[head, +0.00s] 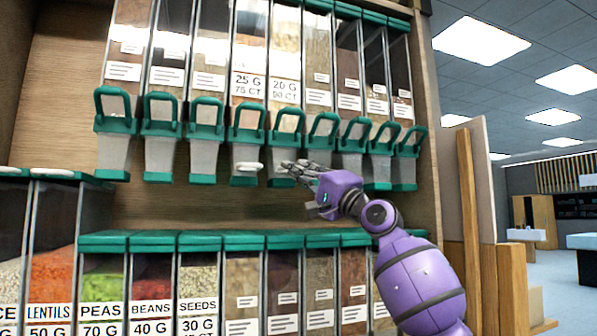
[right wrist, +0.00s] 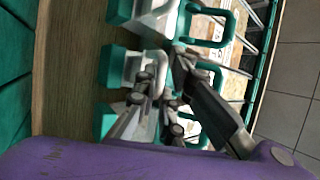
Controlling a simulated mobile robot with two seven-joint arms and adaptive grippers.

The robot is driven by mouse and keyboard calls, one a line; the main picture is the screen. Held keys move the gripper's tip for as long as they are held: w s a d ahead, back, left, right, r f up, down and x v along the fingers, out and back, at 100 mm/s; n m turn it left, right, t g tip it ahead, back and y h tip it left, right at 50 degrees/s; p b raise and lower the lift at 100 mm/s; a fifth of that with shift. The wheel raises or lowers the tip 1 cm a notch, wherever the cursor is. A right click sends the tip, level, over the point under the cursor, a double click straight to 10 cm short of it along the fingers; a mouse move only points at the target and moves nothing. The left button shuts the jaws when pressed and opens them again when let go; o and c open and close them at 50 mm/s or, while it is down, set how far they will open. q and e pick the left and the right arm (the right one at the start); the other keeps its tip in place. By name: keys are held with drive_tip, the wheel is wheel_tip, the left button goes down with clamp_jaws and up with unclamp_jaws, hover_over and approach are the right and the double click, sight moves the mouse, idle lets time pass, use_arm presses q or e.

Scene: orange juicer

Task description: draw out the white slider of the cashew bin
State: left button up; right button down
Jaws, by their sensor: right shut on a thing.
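My right gripper (head: 287,168) reaches in from the right to the green-and-clear spout of an upper bin with pale contents, labelled 20 G, 50 CT (head: 285,90). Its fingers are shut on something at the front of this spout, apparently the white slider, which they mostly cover. No bin name reads as cashew. In the right wrist view, the fingers (right wrist: 170,80) are close against the clear spouts (right wrist: 135,68), and the gripped part is hard to make out. A white slider (head: 247,168) sticks out on the neighbouring spout to the left. My left gripper is not in view.
Green-handled spouts (head: 162,140) stand close on both sides of the gripper. Below is a row of green-lidded bins (head: 205,241) with peas, beans and seeds. A wooden side panel (head: 470,210) stands at the right. A narrow gap lies between the two rows.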

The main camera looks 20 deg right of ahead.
drive_tip(key=c, duration=2.2)
unclamp_jaws()
drive_tip(key=shift+f, duration=0.1)
drive_tip(key=o, duration=0.3)
drive_tip(key=shift+s+d, duration=0.1)
drive_tip(key=shift+s, duration=0.2)
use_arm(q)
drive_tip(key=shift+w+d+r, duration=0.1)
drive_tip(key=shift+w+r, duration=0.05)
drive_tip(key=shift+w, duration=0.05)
use_arm(e)
drive_tip(key=v, duration=1.1)
drive_tip(key=shift+s+d, duration=0.2)
drive_tip(key=shift+s, duration=0.1)
drive_tip(key=shift+f, duration=0.1)
